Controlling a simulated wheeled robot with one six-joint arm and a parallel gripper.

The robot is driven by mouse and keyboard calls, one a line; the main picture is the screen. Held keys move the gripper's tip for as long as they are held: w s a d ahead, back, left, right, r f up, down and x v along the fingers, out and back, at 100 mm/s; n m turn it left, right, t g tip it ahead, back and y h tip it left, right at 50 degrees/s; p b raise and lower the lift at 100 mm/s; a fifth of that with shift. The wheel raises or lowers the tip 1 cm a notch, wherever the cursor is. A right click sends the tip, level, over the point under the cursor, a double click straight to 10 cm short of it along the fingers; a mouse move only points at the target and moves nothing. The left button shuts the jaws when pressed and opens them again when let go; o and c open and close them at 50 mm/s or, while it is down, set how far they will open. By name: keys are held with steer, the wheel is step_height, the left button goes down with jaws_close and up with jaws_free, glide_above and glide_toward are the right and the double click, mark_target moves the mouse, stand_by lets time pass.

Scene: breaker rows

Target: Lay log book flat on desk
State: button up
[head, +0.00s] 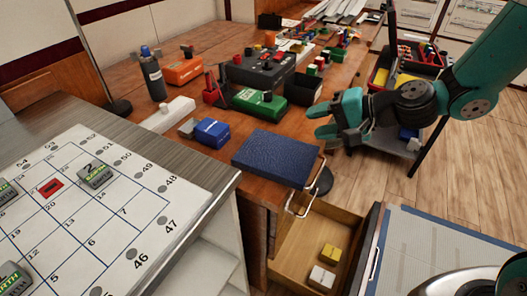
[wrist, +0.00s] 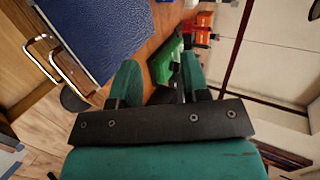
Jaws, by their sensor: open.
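The log book is a dark blue textured rectangle (head: 275,157) lying flat at the near edge of the wooden desk (head: 130,77), next to the grey cabinet top. It also shows at the upper left of the wrist view (wrist: 95,30). My gripper (head: 322,121) is in the air to the upper right of the book, apart from it. In the wrist view the two green fingers (wrist: 160,82) are spread with nothing held between them. Whether the book's edge overhangs the desk is hard to tell.
An open drawer (head: 310,255) with small yellow and white blocks sits below the desk edge. A metal handle (head: 303,190) sticks out by the book. Blue (head: 211,132), green (head: 258,102) and orange (head: 184,70) boxes crowd the desk behind. A numbered board (head: 90,220) lies on the left cabinet.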

steer(key=r+p, duration=0.1)
steer(key=d+r+p, duration=0.1)
steer(key=r, duration=0.1)
steer(key=s+r+p, duration=0.1)
steer(key=r, duration=0.1)
steer(key=shift+d+r, duration=0.15)
steer(key=shift+d, duration=0.15)
steer(key=s+a+r+n+g+h+p, duration=0.1)
steer(key=s+r+n+g+h+p, duration=0.1)
steer(key=s+r+n, duration=0.4)
steer(key=s+a+r+n+g+h+p, duration=0.1)
steer(key=s+r+n+g+h+p, duration=0.2)
steer(key=s, duration=1.2)
step_height(320, 180, up, 5)
steer(key=n+h, duration=0.1)
steer(key=n, duration=0.2)
steer(key=shift+s+a+g+h, duration=0.25)
steer(key=shift+g+h, duration=0.05)
steer(key=shift+a+n, duration=0.1)
steer(key=shift+n, duration=0.2)
